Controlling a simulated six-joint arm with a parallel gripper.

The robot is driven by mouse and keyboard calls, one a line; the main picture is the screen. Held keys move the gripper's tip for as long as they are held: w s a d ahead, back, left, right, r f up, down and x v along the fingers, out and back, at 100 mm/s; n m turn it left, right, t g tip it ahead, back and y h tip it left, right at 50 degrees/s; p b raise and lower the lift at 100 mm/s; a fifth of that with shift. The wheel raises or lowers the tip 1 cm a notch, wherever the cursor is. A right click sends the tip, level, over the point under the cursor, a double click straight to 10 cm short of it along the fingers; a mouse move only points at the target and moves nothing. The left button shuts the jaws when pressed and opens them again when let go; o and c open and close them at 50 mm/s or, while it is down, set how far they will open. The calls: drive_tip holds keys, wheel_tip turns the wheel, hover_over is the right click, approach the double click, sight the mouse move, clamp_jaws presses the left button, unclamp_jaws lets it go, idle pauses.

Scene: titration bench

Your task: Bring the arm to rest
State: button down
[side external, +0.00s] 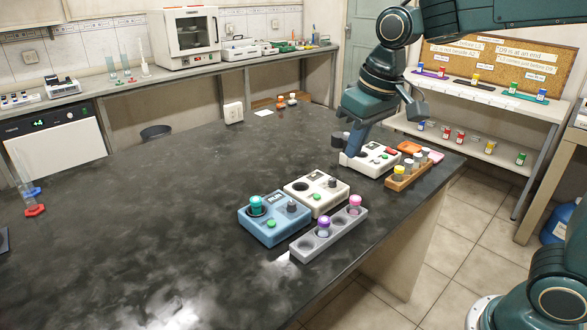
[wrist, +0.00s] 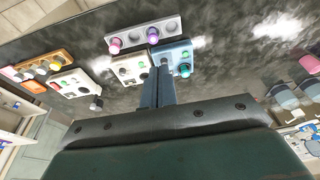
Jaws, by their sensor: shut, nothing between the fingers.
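My gripper (side external: 350,153) points down over the right part of the dark bench, in front of the far white device (side external: 382,160) in the side view. Its fingers are shut and empty; in the wrist view the closed fingers (wrist: 153,60) reach up towards the devices. In the side view I cannot tell how high the tips are above the bench. They hide part of the far white device's left side.
A blue device (side external: 262,232) with a teal-capped vial, a white device (side external: 308,203) and a grey rack (side external: 300,252) with purple- and pink-capped vials stand nearer. A wooden rack (side external: 398,184) of several vials sits beside the far device. The bench's left (side external: 130,220) is largely clear.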

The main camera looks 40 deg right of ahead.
drive_tip(key=s+d+t, duration=0.1)
drive_tip(key=s+d, duration=0.1)
drive_tip(key=s, duration=0.7)
drive_tip(key=s+d+f+t, duration=0.1)
drive_tip(key=s, duration=0.7)
drive_tip(key=shift+s+d+f+t, duration=0.25)
drive_tip(key=shift+s+d+t, duration=0.1)
drive_tip(key=shift+s+t, duration=0.05)
idle(5.9)
